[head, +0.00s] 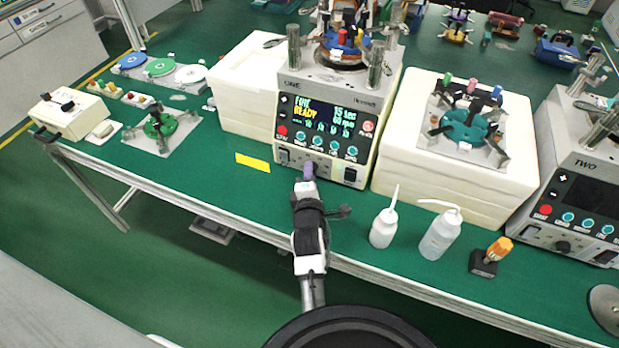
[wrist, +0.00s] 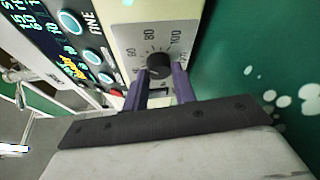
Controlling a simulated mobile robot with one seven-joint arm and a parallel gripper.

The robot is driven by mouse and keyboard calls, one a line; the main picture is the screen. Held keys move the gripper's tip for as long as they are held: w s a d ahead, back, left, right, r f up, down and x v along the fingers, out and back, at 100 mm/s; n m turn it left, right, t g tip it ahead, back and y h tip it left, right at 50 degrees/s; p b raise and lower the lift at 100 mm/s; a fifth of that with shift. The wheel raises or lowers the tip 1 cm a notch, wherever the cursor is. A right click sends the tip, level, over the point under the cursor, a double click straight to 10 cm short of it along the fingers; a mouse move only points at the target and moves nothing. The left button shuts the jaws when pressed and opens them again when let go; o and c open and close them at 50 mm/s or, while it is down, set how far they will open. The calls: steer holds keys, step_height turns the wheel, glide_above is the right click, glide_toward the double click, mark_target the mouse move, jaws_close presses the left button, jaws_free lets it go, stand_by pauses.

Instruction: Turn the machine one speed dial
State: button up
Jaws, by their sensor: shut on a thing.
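Machine one (head: 345,95), a cream box marked ONE with a lit display and a row of teal buttons, stands at the middle of the bench. Its speed dial is a black round knob (wrist: 158,64) on a grey plate with a printed number scale, seen in the wrist view. My gripper (wrist: 161,73) has its two purple fingers on either side of the knob and is shut on it. In the head view my gripper (head: 307,171) reaches the low front of machine one and hides the dial there.
Two white bottles (head: 383,228) (head: 440,234) stand right of my arm on the green bench, with an orange-topped item (head: 491,257) beyond. Machine two (head: 585,190) stands at the right. A yellow strip (head: 253,162) lies to the left. Cream blocks (head: 455,145) flank machine one.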

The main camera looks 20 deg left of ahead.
steer(key=shift+f+m+t+b, duration=0.15)
steer(key=shift+m+t+b, duration=0.15)
steer(key=shift+m+b, duration=0.5)
steer(key=shift+y, duration=0.3)
steer(key=o, duration=1)
steer(key=shift+s, duration=0.1)
